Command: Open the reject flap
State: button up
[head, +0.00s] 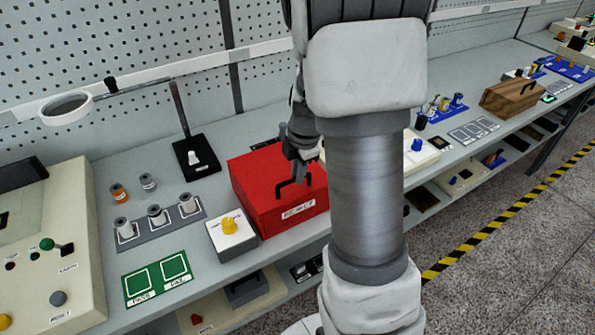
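The red reject box (258,194) stands on the bench in the middle of the head view, with a white label reading REJECT on its front. A black handle (291,184) shows on the box near its front top edge, and the lid looks closed. My gripper (301,158) is over the right part of the box, close above and behind the handle. I cannot tell whether it touches the handle. My arm hides the box's right side and part of the gripper, and the fingers are too small to tell how far apart they are.
Left of the box are a white unit with a yellow knob (230,226), a grey rack of several spools (129,235) and a green two-square pad (143,285). A black stand (197,163) is behind. A beige console (62,262) fills the left; a wooden box (511,98) stands far right.

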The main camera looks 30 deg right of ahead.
grip_shut()
dwell(1.0)
jog(key=shift+r, duration=0.15)
